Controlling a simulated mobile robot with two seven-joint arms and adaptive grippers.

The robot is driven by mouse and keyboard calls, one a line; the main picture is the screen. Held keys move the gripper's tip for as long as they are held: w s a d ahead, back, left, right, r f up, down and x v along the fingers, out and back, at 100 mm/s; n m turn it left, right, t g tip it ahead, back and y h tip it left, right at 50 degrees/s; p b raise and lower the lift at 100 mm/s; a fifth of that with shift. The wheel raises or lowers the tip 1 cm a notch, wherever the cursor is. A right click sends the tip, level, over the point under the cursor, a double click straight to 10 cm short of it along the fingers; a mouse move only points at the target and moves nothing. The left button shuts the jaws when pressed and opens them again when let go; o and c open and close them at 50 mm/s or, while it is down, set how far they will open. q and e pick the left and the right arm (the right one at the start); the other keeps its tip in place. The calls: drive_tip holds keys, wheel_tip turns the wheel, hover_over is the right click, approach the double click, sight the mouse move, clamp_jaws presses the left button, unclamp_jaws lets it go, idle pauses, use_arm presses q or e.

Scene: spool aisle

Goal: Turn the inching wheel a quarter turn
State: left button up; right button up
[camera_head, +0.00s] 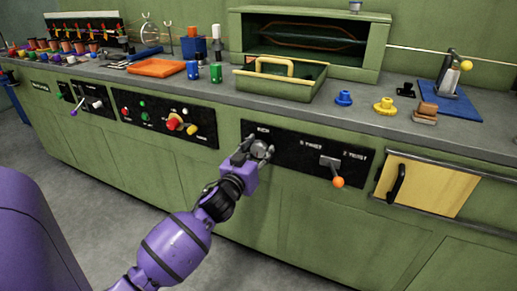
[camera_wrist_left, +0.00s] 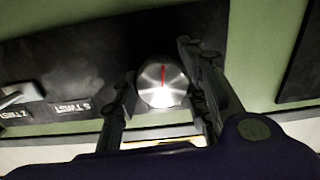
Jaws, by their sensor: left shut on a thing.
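The inching wheel is a round silver knob (camera_head: 260,149) on the black front panel, under a small white label. In the left wrist view the same wheel (camera_wrist_left: 160,85) shows a red line running from near its centre toward the top of the picture. My left gripper (camera_head: 256,147) reaches the panel with one finger on each side of the wheel and is shut on it. In the left wrist view the fingers (camera_wrist_left: 165,90) flank the wheel's rim. My right gripper is not in view.
Right of the wheel, a lever with an orange knob (camera_head: 338,181) sticks out of the panel. A yellow door (camera_head: 428,186) with a black handle is farther right. A red and yellow control (camera_head: 175,122) is to the left. Trays and spools stand on the grey counter (camera_head: 300,117) above.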

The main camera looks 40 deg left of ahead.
use_arm(q)
drive_tip(key=shift+d+r+m+p, duration=0.1)
drive_tip(key=shift+d+m+p, duration=0.05)
drive_tip(key=shift+m+p, duration=1)
drive_tip(key=shift+m, duration=0.55)
drive_tip(key=shift+m+p, duration=0.45)
drive_tip(key=shift+m, duration=0.45)
drive_tip(key=shift+f+m+p, duration=0.25)
drive_tip(key=shift+m+p, duration=0.1)
drive_tip(key=shift+m, duration=0.55)
drive_tip(key=m+p, duration=0.1)
drive_tip(key=m, duration=0.4)
drive_tip(key=shift+f, duration=0.1)
drive_tip(key=m+p, duration=0.1)
drive_tip(key=m, duration=0.3)
drive_tip(key=shift+f+m, duration=0.1)
drive_tip(key=shift+m, duration=0.2)
drive_tip(key=shift+s+a+m, duration=0.1)
drive_tip(key=shift+a+m, duration=0.1)
drive_tip(key=shift+m, duration=0.2)
drive_tip(key=shift+f, duration=0.1)
